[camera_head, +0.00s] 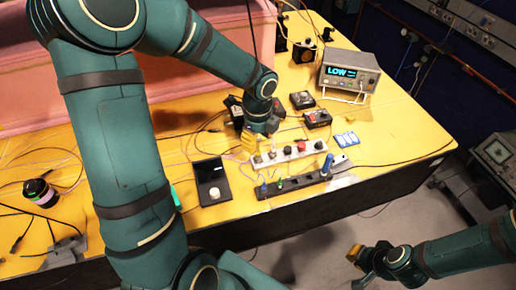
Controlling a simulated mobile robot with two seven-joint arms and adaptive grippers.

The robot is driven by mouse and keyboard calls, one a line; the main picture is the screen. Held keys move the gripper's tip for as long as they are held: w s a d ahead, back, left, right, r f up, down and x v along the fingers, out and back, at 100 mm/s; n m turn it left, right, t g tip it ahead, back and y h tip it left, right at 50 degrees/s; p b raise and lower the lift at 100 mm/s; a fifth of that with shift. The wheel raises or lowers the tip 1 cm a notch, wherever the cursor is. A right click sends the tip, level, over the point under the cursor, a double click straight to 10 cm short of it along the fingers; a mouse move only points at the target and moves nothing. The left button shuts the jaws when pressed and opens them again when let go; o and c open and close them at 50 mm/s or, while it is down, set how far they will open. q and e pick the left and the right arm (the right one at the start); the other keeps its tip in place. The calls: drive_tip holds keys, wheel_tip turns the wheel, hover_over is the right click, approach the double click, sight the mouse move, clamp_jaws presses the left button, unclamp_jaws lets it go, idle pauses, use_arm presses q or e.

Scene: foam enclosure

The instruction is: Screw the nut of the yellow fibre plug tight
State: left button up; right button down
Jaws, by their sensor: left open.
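My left gripper (250,141) is open, with yellow-tipped fingers low at the back left end of a white connector strip (290,153). My own wrist partly covers it, and I cannot tell whether it touches anything. A black strip (292,188) in front bears small plugs, among them a blue plug (327,166) standing upright and a green one (281,183). I cannot make out the yellow fibre plug or its nut against the yellow table. My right gripper (357,258) is beyond the table's front edge, low over the floor; its finger gap is too small to judge.
A grey instrument (348,76) reading "LOW" stands at the back right of the yellow table (400,130). Small black boxes (317,118) sit before it. A black device (211,182) lies left of the strips. Cables cross the left side. The table's right part is mostly clear.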

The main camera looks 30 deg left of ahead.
use_arm(q)
wheel_tip(320, 180, up, 6)
drive_tip(key=shift+f, duration=0.1)
idle(0.7)
